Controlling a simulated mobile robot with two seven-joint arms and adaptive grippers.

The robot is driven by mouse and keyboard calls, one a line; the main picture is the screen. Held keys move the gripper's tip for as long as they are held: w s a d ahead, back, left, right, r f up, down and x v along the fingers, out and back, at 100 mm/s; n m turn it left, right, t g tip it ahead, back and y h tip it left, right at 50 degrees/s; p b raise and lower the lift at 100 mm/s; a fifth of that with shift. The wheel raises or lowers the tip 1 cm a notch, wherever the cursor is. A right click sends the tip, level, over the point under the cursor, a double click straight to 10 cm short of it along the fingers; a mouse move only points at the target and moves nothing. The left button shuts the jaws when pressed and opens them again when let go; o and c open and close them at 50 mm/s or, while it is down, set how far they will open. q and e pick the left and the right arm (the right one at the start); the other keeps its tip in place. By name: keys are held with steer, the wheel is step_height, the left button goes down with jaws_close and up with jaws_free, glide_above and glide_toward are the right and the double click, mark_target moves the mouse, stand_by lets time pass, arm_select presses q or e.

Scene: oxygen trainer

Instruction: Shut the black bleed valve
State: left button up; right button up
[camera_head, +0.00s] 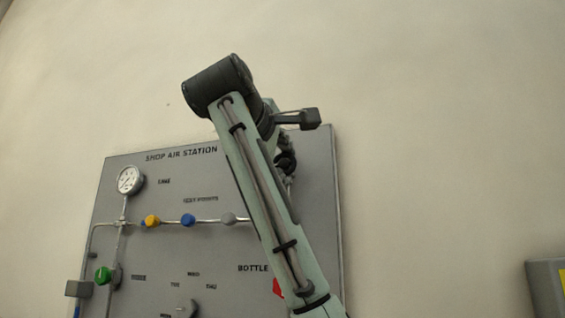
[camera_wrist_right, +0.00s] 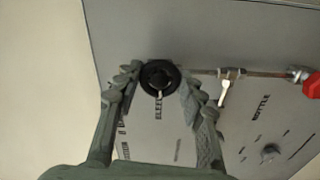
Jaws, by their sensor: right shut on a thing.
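The black bleed valve (camera_wrist_right: 159,78) is a round black knob with a light pointer mark, on the grey panel. It shows in the right wrist view at the upper middle, above a label that seems to read BLEED. My right gripper (camera_wrist_right: 161,76) has one finger on each side of the knob and is shut on it. In the head view my right forearm crosses the panel and hides the valve and most of the gripper. My left gripper is in neither view.
The grey panel (camera_head: 140,256) carries a gauge (camera_head: 130,180), a yellow knob (camera_head: 152,221), a blue knob (camera_head: 188,220) and a green knob (camera_head: 103,275). Near the valve, a pipe runs to a white-handled fitting (camera_wrist_right: 229,85) and a red handle (camera_wrist_right: 312,84). A grey box (camera_head: 549,288) is at far right.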

steer(key=m, duration=0.4)
steer(key=shift+f+m, duration=0.1)
steer(key=shift+m, duration=0.2)
steer(key=m, duration=0.2)
steer(key=shift+m, duration=1.3)
steer(key=m, duration=0.2)
steer(key=shift+m+p, duration=0.3)
steer(key=shift+p, duration=0.05)
steer(key=m, duration=0.4)
steer(key=shift+a, duration=0.1)
steer(key=shift+f+m+p, duration=0.1)
steer(key=shift+m+p, duration=0.2)
steer(key=shift+m, duration=1.1)
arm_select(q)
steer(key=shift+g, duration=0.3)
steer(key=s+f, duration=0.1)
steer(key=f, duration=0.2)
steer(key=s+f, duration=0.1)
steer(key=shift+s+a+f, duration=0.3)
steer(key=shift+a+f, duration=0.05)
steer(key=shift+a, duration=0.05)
